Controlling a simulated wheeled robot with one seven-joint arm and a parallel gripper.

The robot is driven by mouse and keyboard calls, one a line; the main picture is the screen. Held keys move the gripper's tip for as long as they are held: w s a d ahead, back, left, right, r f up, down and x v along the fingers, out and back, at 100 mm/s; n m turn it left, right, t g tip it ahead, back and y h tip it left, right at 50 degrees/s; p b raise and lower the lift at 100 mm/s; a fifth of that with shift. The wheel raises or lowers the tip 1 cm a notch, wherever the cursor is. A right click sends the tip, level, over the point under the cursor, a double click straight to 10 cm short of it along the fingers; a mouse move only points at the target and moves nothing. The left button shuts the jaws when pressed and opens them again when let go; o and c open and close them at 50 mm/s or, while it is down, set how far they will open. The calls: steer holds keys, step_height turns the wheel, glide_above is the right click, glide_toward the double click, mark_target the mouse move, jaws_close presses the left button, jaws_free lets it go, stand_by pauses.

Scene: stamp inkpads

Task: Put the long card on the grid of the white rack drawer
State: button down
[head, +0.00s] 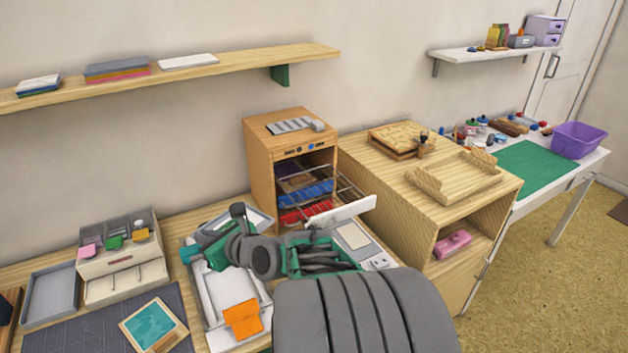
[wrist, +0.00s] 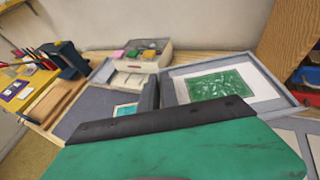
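The white rack drawer (head: 340,211) is pulled out of the wooden cabinet (head: 262,165), its wire grid (head: 345,185) partly showing behind the white front. A white sheet with a green print (wrist: 222,85) lies in a grey-rimmed tray (wrist: 172,97) in the wrist view. It may be the long card; I cannot tell for sure. My gripper (head: 192,254) is left of the drawer, over the work table and above a white tray (head: 213,318). In the wrist view its green body and dark bar fill the foreground. Its fingertips are not clear, nor whether it holds anything.
Blue (head: 306,192) and red (head: 305,212) drawers sit inside the cabinet. An orange piece (head: 243,318) lies on the white tray. A wooden bench (head: 440,190) stands right of the open drawer.

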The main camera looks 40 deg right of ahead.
steer(key=s+d+r+m+h+p, duration=0.25)
steer(key=s+d+r, duration=0.4)
steer(key=d, duration=0.35)
steer(key=s+d+r+m+h+p, duration=0.25)
steer(key=s+d+r, duration=0.25)
steer(key=d+r, duration=0.3)
steer(key=p, duration=0.2)
glide_above(295, 197)
steer(key=shift+g+h, duration=0.3)
steer(key=shift+h, duration=0.1)
step_height(295, 197, down, 10)
steer(key=shift+f, duration=0.25)
step_height(295, 197, down, 3)
steer(key=shift+w+d+f, duration=0.1)
steer(key=shift+f, duration=0.1)
steer(key=c, duration=1.6)
jaws_free()
